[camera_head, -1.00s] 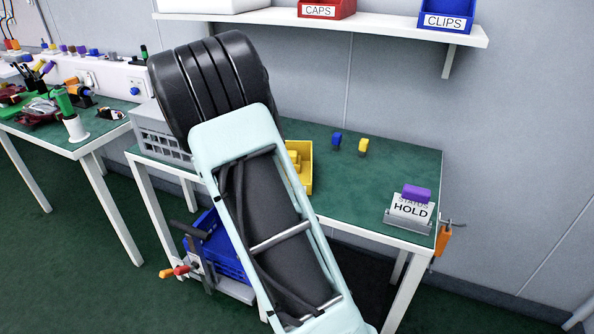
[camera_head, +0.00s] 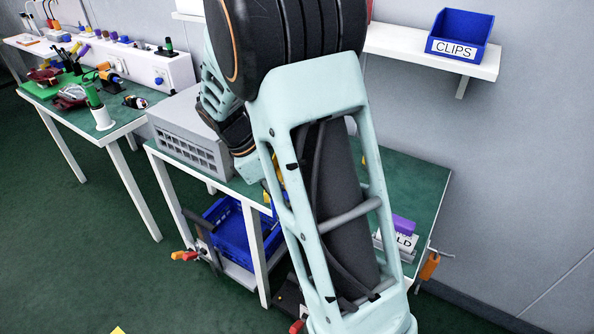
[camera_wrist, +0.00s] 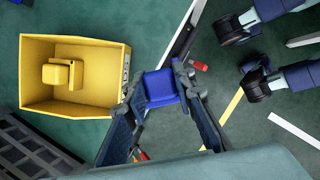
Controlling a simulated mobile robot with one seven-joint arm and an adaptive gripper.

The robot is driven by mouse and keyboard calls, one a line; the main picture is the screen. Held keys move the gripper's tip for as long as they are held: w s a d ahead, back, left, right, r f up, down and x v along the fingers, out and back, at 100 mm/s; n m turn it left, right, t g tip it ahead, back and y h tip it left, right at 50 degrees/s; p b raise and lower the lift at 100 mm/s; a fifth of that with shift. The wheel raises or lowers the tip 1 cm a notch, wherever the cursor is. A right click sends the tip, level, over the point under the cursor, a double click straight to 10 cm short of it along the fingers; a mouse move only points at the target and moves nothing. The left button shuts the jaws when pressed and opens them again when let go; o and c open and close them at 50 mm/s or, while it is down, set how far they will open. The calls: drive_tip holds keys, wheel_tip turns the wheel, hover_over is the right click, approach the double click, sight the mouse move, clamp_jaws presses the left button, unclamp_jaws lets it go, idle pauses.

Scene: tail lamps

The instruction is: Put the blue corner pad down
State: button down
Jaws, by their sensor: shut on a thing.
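The blue corner pad (camera_wrist: 159,88) is between the fingertips of my gripper (camera_wrist: 160,84) in the wrist view. My gripper is shut on it. The pad shows just right of a yellow bin (camera_wrist: 35,50), whose near-right wall lies beside my left finger. A yellow block (camera_wrist: 62,74) lies inside the bin. In the head view my arm covers most of the bench middle, so the fingertips and pad cannot be made out clearly there.
A grey vented case (camera_head: 185,135) stands at the bench's left end. A sign with a purple block (camera_head: 403,224) on it is at the right end, partly behind my arm. A blue crate (camera_head: 232,235) sits below the bench (camera_head: 425,185). A white bench edge strip passes behind the pad.

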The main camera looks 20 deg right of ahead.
drive_tip(key=r+n+t+p, duration=0.1)
drive_tip(key=r+n+p, duration=0.1)
drive_tip(key=n, duration=0.1)
drive_tip(key=a+r+n+t+p, duration=0.1)
drive_tip(key=r+n+p, duration=0.1)
drive_tip(key=r+n, duration=0.1)
drive_tip(key=r+n+t+p, duration=0.2)
drive_tip(key=n, duration=0.3)
drive_tip(key=shift+s+a+r+y+p, duration=0.15)
drive_tip(key=shift+s+a+y+p, duration=0.2)
drive_tip(key=shift+s+y, duration=0.05)
drive_tip(key=w+d+f+n, duration=0.1)
drive_tip(key=w+d+f, duration=0.1)
drive_tip(key=w, duration=0.1)
drive_tip(key=w+d+f+n, duration=0.1)
drive_tip(key=w+d+f, duration=0.1)
drive_tip(key=w+f, duration=0.1)
drive_tip(key=w+d+f+y, duration=0.1)
drive_tip(key=w+d+f, duration=0.1)
drive_tip(key=w+f, duration=0.1)
drive_tip(key=shift+w+d+f+n+t, duration=0.2)
drive_tip(key=shift+w+d+n+t, duration=0.15)
drive_tip(key=shift+w, duration=0.25)
drive_tip(key=shift+w+d+f, duration=0.2)
drive_tip(key=shift+d+f, duration=0.05)
drive_tip(key=shift+f, duration=1.65)
